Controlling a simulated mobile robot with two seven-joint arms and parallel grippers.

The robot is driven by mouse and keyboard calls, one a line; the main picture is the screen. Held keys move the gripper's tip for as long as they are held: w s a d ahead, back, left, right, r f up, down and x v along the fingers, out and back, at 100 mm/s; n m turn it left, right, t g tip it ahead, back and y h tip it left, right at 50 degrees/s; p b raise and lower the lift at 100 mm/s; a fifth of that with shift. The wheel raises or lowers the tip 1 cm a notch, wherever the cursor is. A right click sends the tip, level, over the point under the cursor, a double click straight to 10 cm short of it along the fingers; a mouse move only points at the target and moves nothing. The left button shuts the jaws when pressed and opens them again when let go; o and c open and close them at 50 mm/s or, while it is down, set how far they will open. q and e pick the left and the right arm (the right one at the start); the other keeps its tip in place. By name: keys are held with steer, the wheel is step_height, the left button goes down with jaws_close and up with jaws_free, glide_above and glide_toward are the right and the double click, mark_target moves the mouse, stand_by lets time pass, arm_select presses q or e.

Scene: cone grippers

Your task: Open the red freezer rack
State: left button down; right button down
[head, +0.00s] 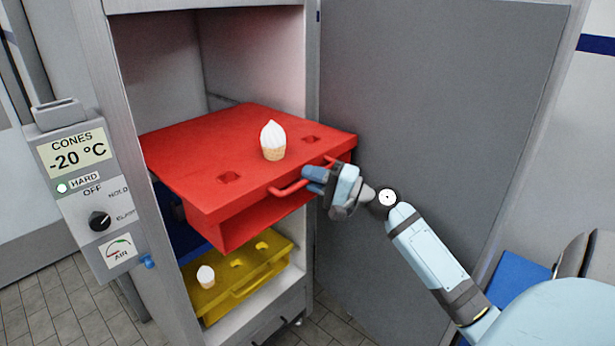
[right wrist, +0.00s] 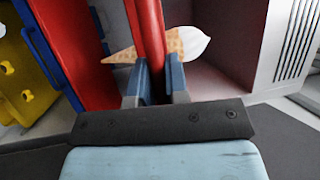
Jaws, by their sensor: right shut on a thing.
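The red freezer rack (head: 235,205) is pulled partway out of the freezer cabinet in the head view, its front beyond the cabinet opening. A cone with white ice cream (head: 273,141) stands upright in its top, with two empty holes beside it. My right gripper (head: 311,180) is shut on the red handle at the right part of the rack's front. In the right wrist view the gripper fingers (right wrist: 158,82) close around the red handle bar (right wrist: 148,35), with the cone (right wrist: 175,47) behind it. My left gripper is not in view.
A yellow rack (head: 215,307) with a small cone (head: 206,276) sits below, inside the cabinet. The grey cabinet door (head: 430,90) stands open at the right, behind my right arm. A control panel (head: 85,190) reading -20 °C is at the left.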

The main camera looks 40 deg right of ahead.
steer(key=c, duration=1.1)
jaws_free()
steer(key=shift+c, duration=0.2)
steer(key=shift+s+d+f, duration=0.1)
steer(key=shift+s+f, duration=0.05)
steer(key=shift+s, duration=0.1)
steer(key=b+v, duration=0.3)
steer(key=v, duration=1)
steer(key=shift+s+d, duration=0.1)
